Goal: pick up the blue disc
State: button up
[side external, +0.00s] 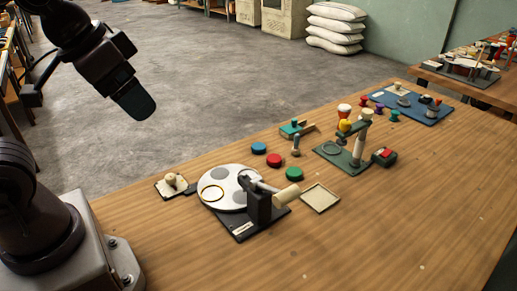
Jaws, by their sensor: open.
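The blue disc (259,148) lies flat on the wooden table near its far edge. A red disc (275,160) and a green disc (294,174) lie beside it, in a row running toward the lower right. My gripper (139,108) is up in the air at the upper left, well apart from the blue disc and higher than it. Its fingertips are dark and small here, and nothing shows in its grasp.
A white round plate (216,196) with a dark stand and mallet is in front of the discs. A cream square tray (320,198) lies to the right. A green base (343,158) with a post stands behind. The front right of the table (420,215) is clear.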

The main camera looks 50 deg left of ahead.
notch_tip(320, 180, down, 2)
jog(key=w+g, duration=0.2)
jog(key=m+g+y, duration=0.1)
jog(key=m+g, duration=0.2)
jog(key=m, duration=2)
send_over(259, 146)
jog(key=f, duration=2.6)
jog(key=shift+d+f, duration=0.4)
jog(key=shift+a+f, duration=0.15)
jog(key=shift+f, duration=0.75)
jog(key=shift+a+f, duration=0.2)
jog(key=shift+f, duration=0.7)
jog(key=shift+a+f, duration=0.15)
jog(key=shift+f, duration=0.75)
